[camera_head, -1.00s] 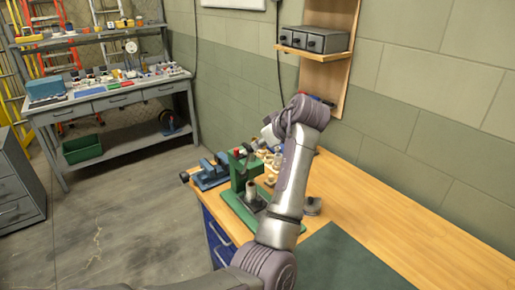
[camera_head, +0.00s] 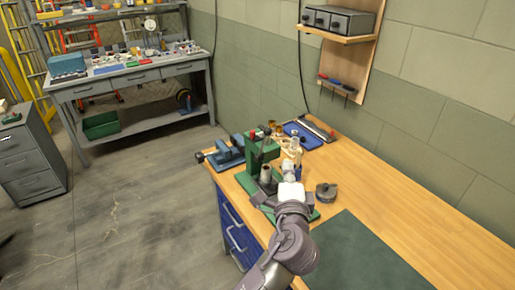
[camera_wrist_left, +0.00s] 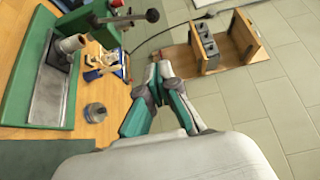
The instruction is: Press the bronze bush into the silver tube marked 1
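The green press (camera_head: 257,160) stands on the wooden bench, its lever and red knob up. A silver tube (camera_head: 266,174) stands upright on its base; it also shows in the left wrist view (camera_wrist_left: 70,44). I cannot read a mark on it. My left gripper (camera_head: 293,150) is above the bench, just right of the press and apart from the tube. In the left wrist view its fingertips (camera_wrist_left: 158,68) lie close together. Whether a small brownish thing is between them is unclear. I cannot single out the bronze bush. My right gripper is out of view.
A grey round part (camera_head: 326,192) lies right of the press. A blue vise (camera_head: 226,153) is at the left edge, a blue tray (camera_head: 303,137) behind. A dark green mat (camera_head: 362,250) covers the front. The bench's right side is clear. A wooden tool panel (camera_head: 352,60) rises behind.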

